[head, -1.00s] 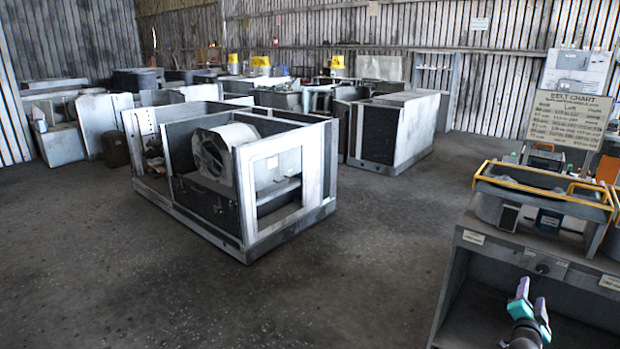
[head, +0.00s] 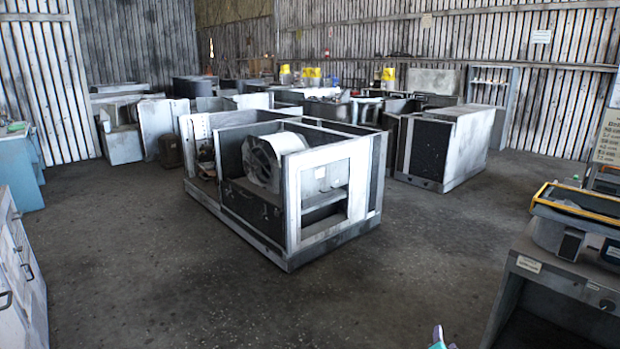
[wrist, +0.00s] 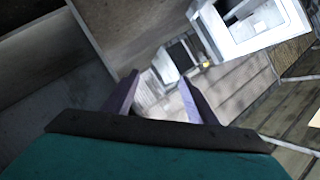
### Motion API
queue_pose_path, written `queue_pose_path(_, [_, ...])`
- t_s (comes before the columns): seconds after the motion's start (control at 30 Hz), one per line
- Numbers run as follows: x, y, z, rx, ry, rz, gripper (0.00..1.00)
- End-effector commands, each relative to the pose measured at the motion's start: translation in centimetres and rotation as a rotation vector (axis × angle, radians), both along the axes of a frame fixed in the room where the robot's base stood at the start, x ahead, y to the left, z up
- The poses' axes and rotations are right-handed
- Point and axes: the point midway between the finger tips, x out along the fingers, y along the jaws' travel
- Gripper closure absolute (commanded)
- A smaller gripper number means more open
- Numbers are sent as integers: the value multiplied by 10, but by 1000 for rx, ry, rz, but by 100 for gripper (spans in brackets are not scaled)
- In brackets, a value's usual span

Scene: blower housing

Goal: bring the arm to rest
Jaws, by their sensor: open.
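My gripper (wrist: 158,90) shows in the wrist view with its two purple fingers apart and nothing between them. In the head view only a small teal and purple tip of my gripper (head: 438,338) shows at the bottom edge; the rest of the arm is out of frame. The gripper is left of the grey bench at the right and over the open floor side in the head view. The wrist view is tilted and shows a white-framed housing (wrist: 262,40) beyond the fingers.
An open blower housing (head: 285,190) with a round drum stands mid-floor. Another grey unit (head: 445,145) stands behind it. A grey bench (head: 560,290) carrying a yellow-edged tray (head: 580,205) is at the right. A white cabinet (head: 20,280) is at the left. The concrete floor (head: 150,270) between is clear.

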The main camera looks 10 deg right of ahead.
Motion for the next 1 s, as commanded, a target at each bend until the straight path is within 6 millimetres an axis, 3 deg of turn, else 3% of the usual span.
queue_pose_path(0.03, [2, 23, -15, 11, 35, 27, 48])
queue_pose_path(0.23, [-2, 98, -73, 42, 190, 118, 48])
queue_pose_path(0.47, [-32, 182, -141, 55, 413, 235, 48])
queue_pose_path(0.77, [-113, 277, -223, 41, 769, 421, 48])
queue_pose_path(1.0, [-207, 327, -268, 18, 1094, 595, 48])
